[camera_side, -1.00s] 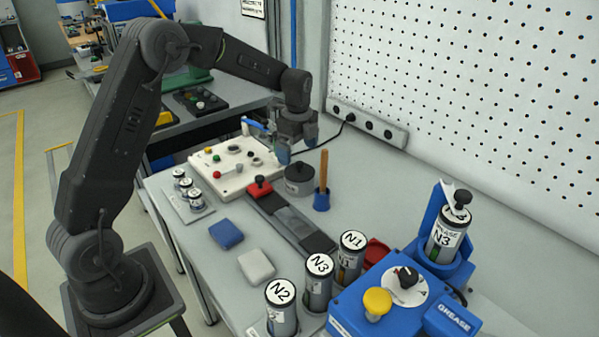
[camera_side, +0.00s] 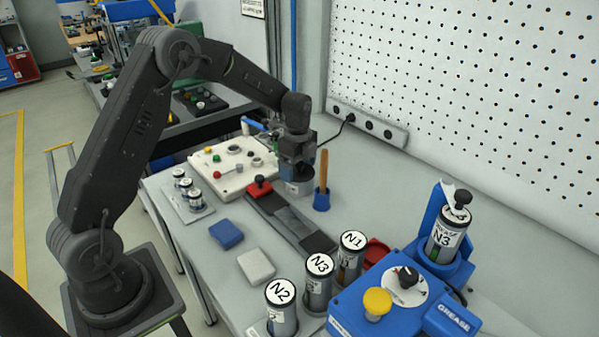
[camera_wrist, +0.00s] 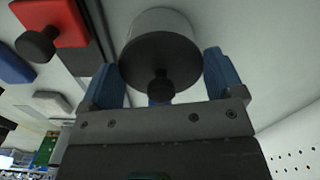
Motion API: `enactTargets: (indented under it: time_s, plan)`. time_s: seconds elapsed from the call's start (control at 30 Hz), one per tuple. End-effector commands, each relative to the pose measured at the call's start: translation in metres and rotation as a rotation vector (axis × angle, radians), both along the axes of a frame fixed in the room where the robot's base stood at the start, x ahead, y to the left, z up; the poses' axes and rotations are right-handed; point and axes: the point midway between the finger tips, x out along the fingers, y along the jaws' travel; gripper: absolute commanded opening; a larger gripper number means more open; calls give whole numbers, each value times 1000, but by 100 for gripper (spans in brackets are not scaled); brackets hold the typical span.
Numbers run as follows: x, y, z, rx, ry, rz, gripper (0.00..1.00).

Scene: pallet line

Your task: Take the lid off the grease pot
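The grease pot (camera_side: 298,187) is a short grey cylinder on the table, just left of the wooden-handled brush. Its dark lid with a round knob (camera_wrist: 160,70) shows large in the wrist view and sits on the pale pot body (camera_wrist: 160,20). My gripper (camera_wrist: 165,80) points down over the pot, with its two blue fingers apart on either side of the lid. The knob lies between the fingers, with space visible on both sides. In the side view my gripper (camera_side: 297,168) hides the lid and the top of the pot.
The brush in a blue holder (camera_side: 322,185) stands close right of the pot. A white panel (camera_side: 225,170) with buttons lies to the left. A red block with a black knob (camera_side: 259,186) sits on a dark strip in front. Labelled canisters (camera_side: 318,280) stand nearer.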

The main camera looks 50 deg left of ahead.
Motion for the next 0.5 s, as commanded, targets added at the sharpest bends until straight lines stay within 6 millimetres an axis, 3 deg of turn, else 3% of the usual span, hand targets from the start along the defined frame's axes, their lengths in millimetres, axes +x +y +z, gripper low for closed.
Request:
enactTargets:
  time_s: [0.1, 0.5]
  plan:
    - [0, 0, 0, 0, -1, 0, 64]
    - [0, 0, 9, 0, -2, 0, 64]
